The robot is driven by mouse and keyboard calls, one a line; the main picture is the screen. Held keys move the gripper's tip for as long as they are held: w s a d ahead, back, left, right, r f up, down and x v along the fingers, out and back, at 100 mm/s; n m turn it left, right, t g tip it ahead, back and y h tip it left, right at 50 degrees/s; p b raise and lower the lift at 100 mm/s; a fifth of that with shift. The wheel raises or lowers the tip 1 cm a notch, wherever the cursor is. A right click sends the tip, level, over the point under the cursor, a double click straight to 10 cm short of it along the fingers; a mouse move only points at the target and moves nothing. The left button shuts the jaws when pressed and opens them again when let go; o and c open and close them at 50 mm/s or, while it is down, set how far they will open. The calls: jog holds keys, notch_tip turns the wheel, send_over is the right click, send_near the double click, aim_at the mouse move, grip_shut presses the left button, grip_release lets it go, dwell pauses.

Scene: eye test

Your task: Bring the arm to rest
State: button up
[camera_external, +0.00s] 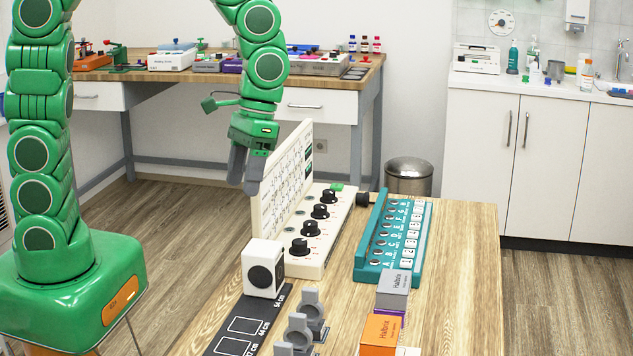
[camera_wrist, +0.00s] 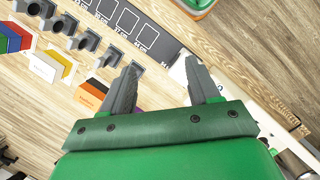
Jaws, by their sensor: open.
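My green arm reaches over from the upper middle of the external view, bent downward. My gripper (camera_external: 243,186) hangs at its end, with two grey fingers pointing down. It is beside the left face of an upright white panel (camera_external: 285,180) and above the table's left edge. I cannot tell whether it touches the panel. In the wrist view my gripper (camera_wrist: 162,65) shows its two fingers apart, with nothing held between them.
The wooden table (camera_external: 465,270) bears a white box with a black disc (camera_external: 264,268), a black marked strip (camera_external: 240,330), grey holders (camera_external: 305,320), a teal rack (camera_external: 393,240), and grey (camera_external: 393,288) and orange (camera_external: 379,335) boxes. A cluttered bench (camera_external: 140,72) stands behind.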

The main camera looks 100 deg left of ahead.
jog(key=s+d+r+m+y, duration=0.1)
jog(key=s+d+m, duration=0.3)
jog(key=s, duration=0.6)
jog(key=s+d+r+m+y, duration=0.1)
jog(key=s+d+r+m, duration=0.2)
jog(key=s+d, duration=0.6)
jog(key=shift+s+r+m+y, duration=0.3)
jog(key=shift+s+m, duration=0.25)
jog(key=shift+m, duration=0.55)
